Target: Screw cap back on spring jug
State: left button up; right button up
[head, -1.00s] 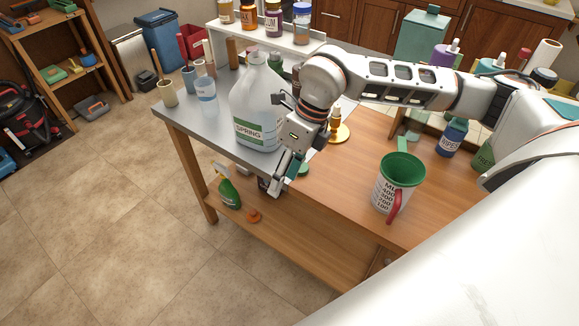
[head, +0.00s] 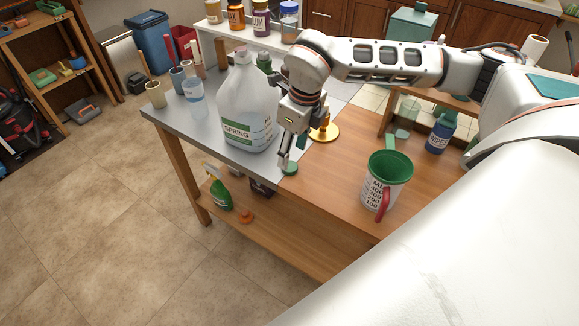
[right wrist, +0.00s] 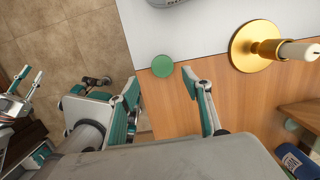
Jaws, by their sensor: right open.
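The white spring jug (head: 246,112) stands upright on the grey part of the workbench, left of my right gripper; its neck is too small to read. A round green cap (right wrist: 162,66) lies flat on the bench at the seam between grey and wood; it also shows in the head view (head: 290,169). My right gripper (right wrist: 160,79) is open and empty, pointing down, its fingertips on either side of the cap's near edge in the wrist view. Contact cannot be told. My left gripper (right wrist: 31,74) shows at the left of the wrist view, fingers apart and empty, away from the jug.
A gold candle holder (head: 325,132) stands behind my right gripper. A measuring jug with a green funnel-like top (head: 388,168) stands to the right. A clear bottle (head: 195,97) stands left of the spring jug. The wood between gripper and measuring jug is clear.

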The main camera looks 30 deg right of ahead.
aim_at(290, 166)
jog(key=shift+f, duration=0.25)
jog(key=f, duration=0.2)
jog(key=w+f, duration=0.1)
jog(key=f, duration=0.2)
dwell(0.3)
jog(key=c, duration=0.8)
